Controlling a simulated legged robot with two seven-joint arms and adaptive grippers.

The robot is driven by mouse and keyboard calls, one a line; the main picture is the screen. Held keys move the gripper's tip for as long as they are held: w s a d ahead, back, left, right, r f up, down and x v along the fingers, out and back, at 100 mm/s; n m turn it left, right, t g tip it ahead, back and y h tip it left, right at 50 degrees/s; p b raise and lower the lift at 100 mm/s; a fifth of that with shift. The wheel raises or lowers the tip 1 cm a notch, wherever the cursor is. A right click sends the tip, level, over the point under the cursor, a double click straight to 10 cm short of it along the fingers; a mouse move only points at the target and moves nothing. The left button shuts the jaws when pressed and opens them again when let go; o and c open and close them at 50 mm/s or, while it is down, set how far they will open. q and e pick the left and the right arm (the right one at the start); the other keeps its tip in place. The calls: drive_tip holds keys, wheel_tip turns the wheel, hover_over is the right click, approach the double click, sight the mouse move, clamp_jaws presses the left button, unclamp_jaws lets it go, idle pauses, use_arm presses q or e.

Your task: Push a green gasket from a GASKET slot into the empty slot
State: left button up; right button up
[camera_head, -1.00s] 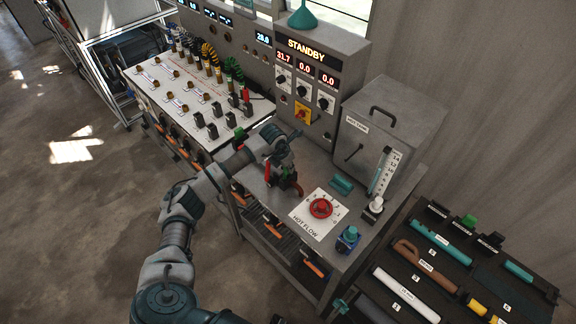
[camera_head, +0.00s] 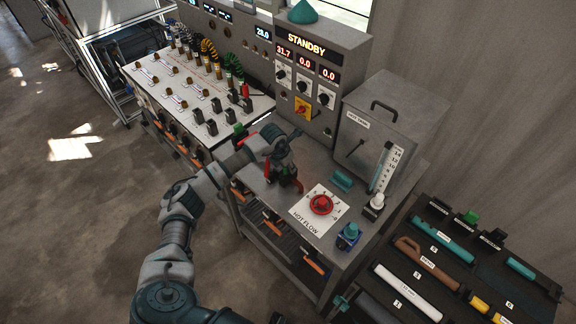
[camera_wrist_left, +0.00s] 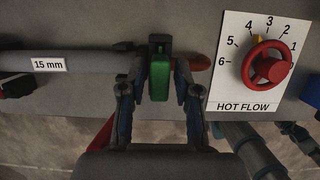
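The rack at the right has a row of small dark labelled slots along its back. A green gasket (camera_head: 470,216) stands in the middle one, and the slots on either side look dark. The label print is too small to read surely. My left gripper (camera_head: 287,172) is at the bench's front edge, away from that rack. In the left wrist view its two fingers (camera_wrist_left: 158,85) stand apart on either side of an upright green block (camera_wrist_left: 160,76), with gaps visible beside it. I cannot tell whether that block is a gasket.
A HOT FLOW plate with a red knob (camera_head: 321,204) lies right of my left gripper. A grey tank (camera_head: 393,125) stands behind, and a blue valve (camera_head: 348,236) is at the bench's right corner. A grey 15 mm pipe (camera_wrist_left: 95,61) is left of the green block.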

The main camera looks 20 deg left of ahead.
use_arm(q)
drive_tip(key=shift+r, duration=0.1)
drive_tip(key=p+v, duration=0.1)
drive_tip(key=v, duration=0.1)
drive_tip(key=p+v, duration=0.2)
drive_tip(key=w+p+v, duration=0.1)
drive_tip(key=v, duration=0.2)
drive_tip(key=shift+d+r+p, duration=0.1)
drive_tip(key=shift+d+p, duration=0.05)
drive_tip(key=shift+p, duration=0.25)
